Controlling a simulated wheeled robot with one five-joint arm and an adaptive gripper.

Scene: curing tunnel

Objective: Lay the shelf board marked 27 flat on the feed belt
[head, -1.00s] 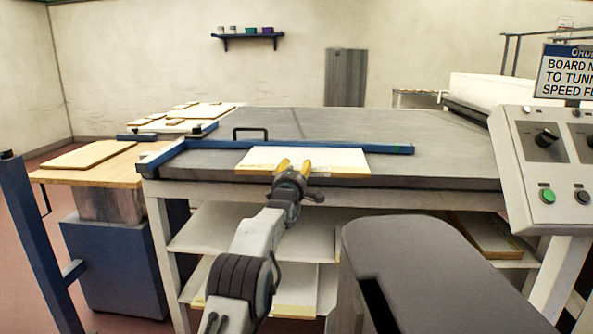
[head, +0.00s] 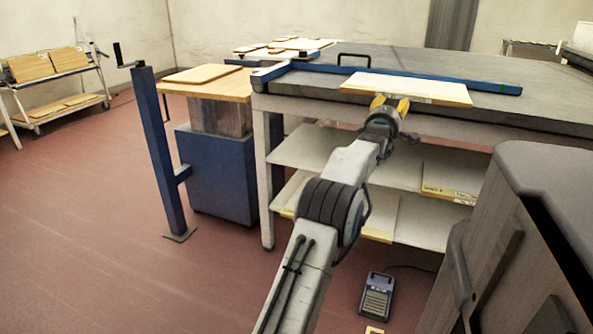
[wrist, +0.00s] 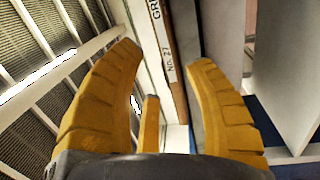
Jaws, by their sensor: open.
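The shelf board (head: 410,88) is a pale panel with a yellowish front edge. In the head view it lies flat on the near edge of the grey feed belt (head: 465,63), close in front of a blue fence. Whether either finger touches the board I cannot tell.
The blue fence (head: 430,79) crosses the belt behind the board. A wooden-topped blue lift stand (head: 212,150) and a blue post (head: 158,150) stand left. More boards (head: 452,178) lie on shelves beneath. A foot pedal (head: 376,297) is on the floor.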

